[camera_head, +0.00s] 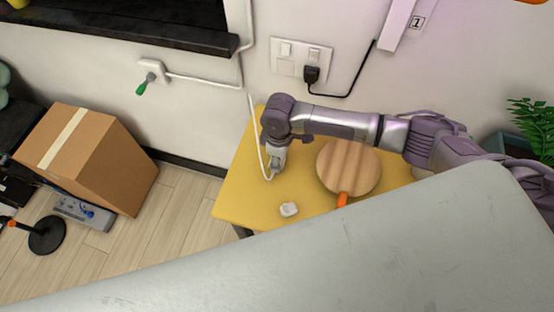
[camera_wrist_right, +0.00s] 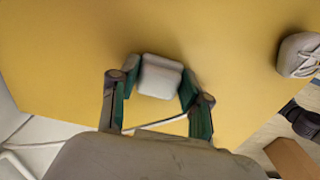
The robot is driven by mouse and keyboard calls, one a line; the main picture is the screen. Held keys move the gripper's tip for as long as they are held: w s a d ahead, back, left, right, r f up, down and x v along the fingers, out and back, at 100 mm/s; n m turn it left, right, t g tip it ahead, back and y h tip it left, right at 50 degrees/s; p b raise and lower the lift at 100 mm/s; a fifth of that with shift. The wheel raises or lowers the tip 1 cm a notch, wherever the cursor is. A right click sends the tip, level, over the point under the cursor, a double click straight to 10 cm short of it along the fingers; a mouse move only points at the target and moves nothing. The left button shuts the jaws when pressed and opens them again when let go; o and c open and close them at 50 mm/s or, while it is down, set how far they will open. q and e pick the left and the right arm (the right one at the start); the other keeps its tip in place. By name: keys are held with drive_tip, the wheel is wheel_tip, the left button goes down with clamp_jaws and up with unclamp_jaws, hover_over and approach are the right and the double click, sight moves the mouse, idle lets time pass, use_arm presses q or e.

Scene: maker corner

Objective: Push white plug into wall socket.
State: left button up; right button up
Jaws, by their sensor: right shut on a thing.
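My right gripper (camera_head: 273,172) is low over the left part of the yellow table. In the right wrist view, its two green-lined fingers (camera_wrist_right: 158,95) are closed on the sides of the white plug (camera_wrist_right: 158,76), a small rounded block. The plug's pins cannot be made out. In the head view the plug is mostly hidden by the gripper. A white cable (camera_head: 262,150) runs down to the gripper. The wall socket (camera_head: 285,68) is a white double plate on the wall behind the table. A black plug (camera_head: 311,74) fills its right half; its left half looks free. My left gripper is not in view.
A round wooden board (camera_head: 349,166) with an orange handle lies right of the gripper. A small white object (camera_head: 289,209) lies near the table's front edge; it also shows in the right wrist view (camera_wrist_right: 300,55). A cardboard box (camera_head: 88,155) stands left of the yellow table (camera_head: 238,198).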

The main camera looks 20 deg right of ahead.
drive_tip(key=shift+r, duration=0.15)
drive_tip(key=shift+r, duration=0.3)
drive_tip(key=r, duration=0.2)
drive_tip(key=s+r+b, duration=0.1)
drive_tip(key=shift+d+r, duration=0.15)
drive_tip(key=shift+r, duration=0.2)
drive_tip(key=s+d+r, duration=0.1)
drive_tip(key=s+r, duration=0.1)
drive_tip(key=s, duration=0.1)
drive_tip(key=s+d+r, duration=0.1)
drive_tip(key=s+r, duration=0.1)
drive_tip(key=s, duration=0.1)
drive_tip(key=s+d+r+b, duration=0.1)
drive_tip(key=s+r, duration=0.1)
drive_tip(key=s, duration=0.2)
drive_tip(key=shift+s+r, duration=0.1)
drive_tip(key=shift+r, duration=0.15)
